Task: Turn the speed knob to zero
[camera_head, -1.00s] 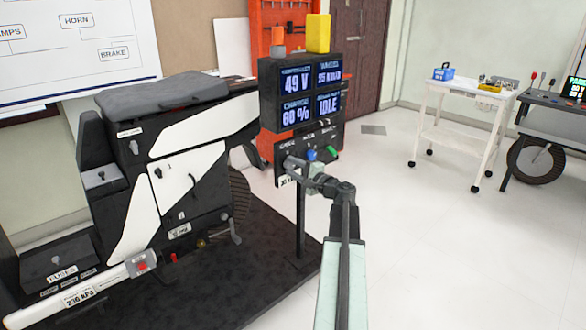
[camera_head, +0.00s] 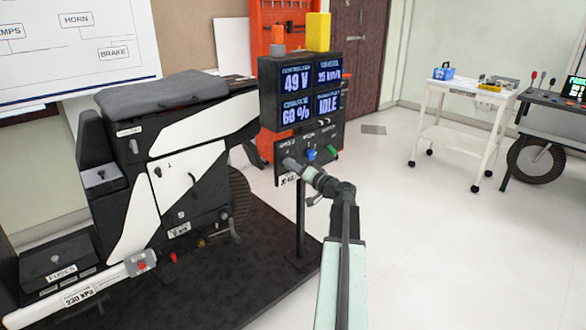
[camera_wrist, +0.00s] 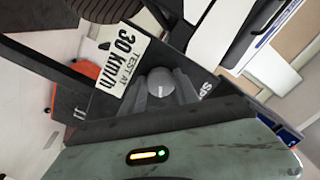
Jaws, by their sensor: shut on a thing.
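The speed knob (camera_wrist: 160,82) is a round grey knob with a light pointer line. It sits at the left of the control panel (camera_head: 322,139) below the display. My gripper (camera_head: 293,165) is at the panel with its two fingers around the knob, shut on it; the fingers hide its sides in the wrist view. The label beside it in the wrist view starts with "SP", the rest hidden. The display (camera_head: 300,96) shows 49 V, 60 %, IDLE and a speed that looks like 25 km/h. A tag (camera_wrist: 122,58) by the panel reads "TEST AT 30 km/h".
A blue knob (camera_head: 311,154) and a green control (camera_head: 332,151) lie close to the right of my gripper. The black and white chassis rig (camera_head: 165,170) stands at left on a dark mat (camera_head: 200,285). A white cart (camera_head: 465,95) stands at the right; the floor between is clear.

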